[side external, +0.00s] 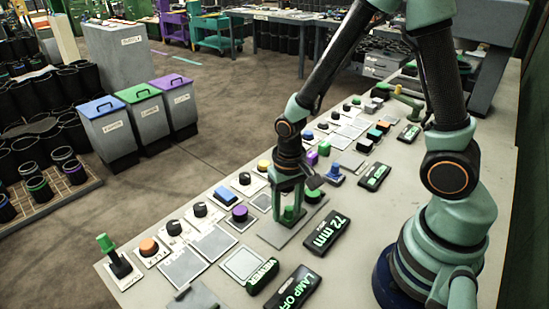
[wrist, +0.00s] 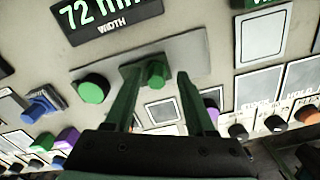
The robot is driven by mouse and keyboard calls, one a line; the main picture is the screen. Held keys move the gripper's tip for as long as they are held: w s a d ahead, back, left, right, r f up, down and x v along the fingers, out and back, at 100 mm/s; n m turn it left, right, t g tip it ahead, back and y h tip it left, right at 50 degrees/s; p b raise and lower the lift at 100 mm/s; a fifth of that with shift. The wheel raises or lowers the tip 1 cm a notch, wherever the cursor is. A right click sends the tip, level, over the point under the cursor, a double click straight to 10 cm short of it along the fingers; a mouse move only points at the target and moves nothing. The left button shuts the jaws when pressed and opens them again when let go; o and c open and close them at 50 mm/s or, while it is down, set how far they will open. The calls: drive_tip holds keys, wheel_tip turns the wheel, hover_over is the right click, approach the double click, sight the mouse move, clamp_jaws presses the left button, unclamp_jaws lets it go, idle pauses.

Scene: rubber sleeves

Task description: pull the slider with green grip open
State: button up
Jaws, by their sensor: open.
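The slider's green grip (wrist: 156,73) stands on a grey plate (wrist: 195,48) in the wrist view. In the side external view my gripper (side external: 291,203) points down over the same grey plate (side external: 277,236). The green grip (side external: 289,213) is partly hidden there between the fingers. I cannot tell how far down the fingers reach along the grip.
A green round knob (wrist: 93,89) sits close beside my left finger in the wrist view. A black display (side external: 326,231) reading 72 mm stands by the plate. A blue-handled control (side external: 335,174) is behind. A green-topped lever (side external: 105,243) stands at the panel's near left corner.

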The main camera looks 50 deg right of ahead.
wheel_tip(320, 180, up, 11)
drive_tip(key=shift+r, duration=0.2)
idle(0.3)
wheel_tip(320, 180, up, 10)
drive_tip(key=n+t, duration=0.4)
drive_tip(key=t, duration=0.1)
hover_over(287, 209)
drive_tip(key=s+d, duration=0.2)
drive_tip(key=d, duration=0.1)
drive_tip(key=shift+r+t, duration=0.3)
drive_tip(key=shift+r, duration=0.1)
idle(0.8)
